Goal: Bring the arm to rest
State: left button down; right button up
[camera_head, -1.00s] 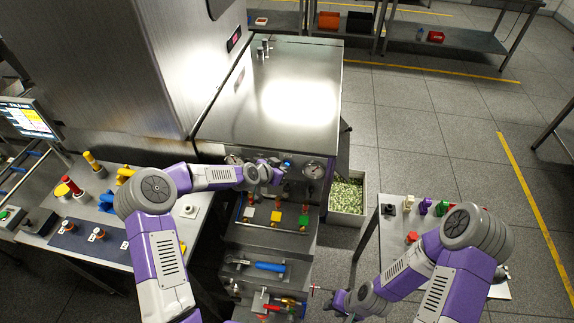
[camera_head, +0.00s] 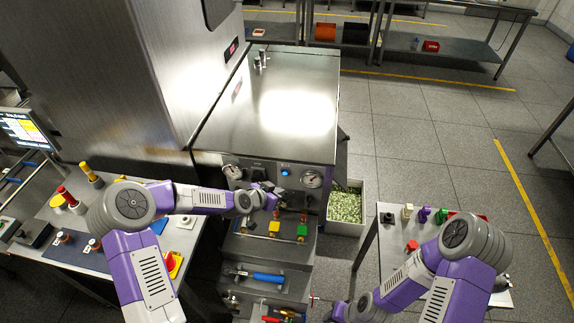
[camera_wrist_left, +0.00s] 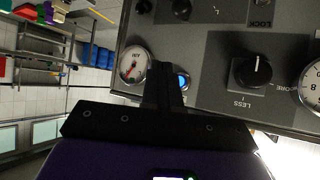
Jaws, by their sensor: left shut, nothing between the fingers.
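My left arm reaches in from the left. Its gripper (camera_head: 275,196) is shut and empty in front of the metal machine's control panel. In the left wrist view the shut black fingers (camera_wrist_left: 165,82) stand between a round gauge (camera_wrist_left: 133,65) and a lit blue button (camera_wrist_left: 181,80), overlapping the button's edge; I cannot tell whether they touch the panel. A black knob (camera_wrist_left: 251,72) is right of them. In the head view the blue button (camera_head: 285,172) shows just above the gripper. My right arm (camera_head: 405,285) comes in at the lower right, and its fingers are cut off by the bottom edge.
The machine's front has a right gauge (camera_head: 312,179), yellow and green blocks, and a blue-handled tool (camera_head: 268,279) below. A left table (camera_head: 180,238) carries several parts. A bin of pale pieces (camera_head: 345,206) stands right of the machine. A small table (camera_head: 388,243) sits under my right arm.

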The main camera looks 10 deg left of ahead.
pick_arm(q)
jog(key=s+d+f+n+g, duration=0.2)
jog(key=s+f, duration=0.4)
jog(key=s, duration=0.2)
jog(key=s+d+f+n+g, duration=0.2)
jog(key=s+d+f+g, duration=0.1)
jog(key=s+f, duration=0.45)
jog(key=s+f+n+g, duration=0.2)
jog(key=s, duration=0.6)
jog(key=s+a+f+n+g+y, duration=0.1)
jog(key=s+f+n, duration=0.1)
jog(key=s, duration=0.6)
jog(key=shift+a+f+n+g, duration=0.15)
jog(key=shift+a+n+g, duration=0.15)
jog(key=shift+n+g, duration=0.1)
